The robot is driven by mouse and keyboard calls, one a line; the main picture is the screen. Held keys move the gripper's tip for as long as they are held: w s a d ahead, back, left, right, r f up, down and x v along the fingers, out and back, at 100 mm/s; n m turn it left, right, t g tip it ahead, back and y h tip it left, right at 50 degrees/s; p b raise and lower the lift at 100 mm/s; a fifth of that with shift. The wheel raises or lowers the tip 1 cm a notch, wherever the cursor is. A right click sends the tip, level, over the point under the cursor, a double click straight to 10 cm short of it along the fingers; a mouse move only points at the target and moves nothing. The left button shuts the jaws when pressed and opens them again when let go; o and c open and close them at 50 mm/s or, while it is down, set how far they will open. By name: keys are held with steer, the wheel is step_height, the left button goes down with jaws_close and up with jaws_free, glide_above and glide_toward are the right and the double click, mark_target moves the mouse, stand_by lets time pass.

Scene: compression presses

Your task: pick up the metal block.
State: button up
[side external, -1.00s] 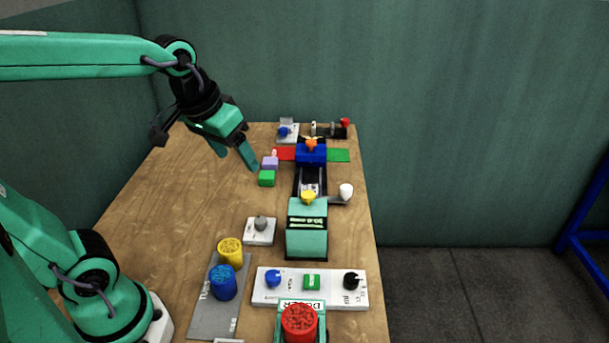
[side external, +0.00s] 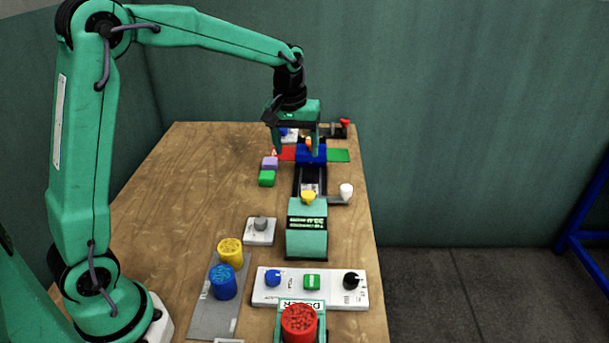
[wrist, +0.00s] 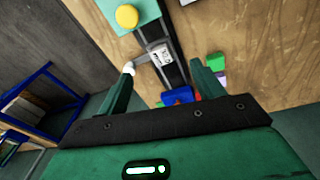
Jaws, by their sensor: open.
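No block is plainly metal in these views, so I cannot tell which one is the metal block. My gripper (side external: 296,150) points down with open, empty fingers at the far end of the table, around or just above the blue part (side external: 311,156) of the machine track. A small orange piece (side external: 308,142) on the blue part is partly hidden by a finger. In the wrist view my gripper (wrist: 162,80) has its fingers apart, and the blue part (wrist: 178,96) shows between them, partly hidden by my gripper body.
A purple block (side external: 270,162) and a green block (side external: 267,178) sit left of the track. Red (side external: 286,153) and green (side external: 339,155) pads flank the blue part. A teal press (side external: 306,240) and a white lever knob (side external: 346,191) stand nearer. The table's left side is clear.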

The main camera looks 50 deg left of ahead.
steer(key=n+g, duration=0.1)
steer(key=n, duration=0.1)
glide_above(310, 188)
steer(key=f, duration=0.8)
steer(key=shift+s+f, duration=0.2)
steer(key=shift+f, duration=0.1)
steer(key=shift+f, duration=0.1)
steer(key=shift+f, duration=1.2)
steer(key=shift+f, duration=0.1)
steer(key=shift+w+f, duration=0.1)
steer(key=shift+f, duration=2.4)
steer(key=shift+c, duration=0.5)
steer(key=c, duration=1.2)
steer(key=shift+o, duration=0.2)
steer(key=shift+r, duration=0.2)
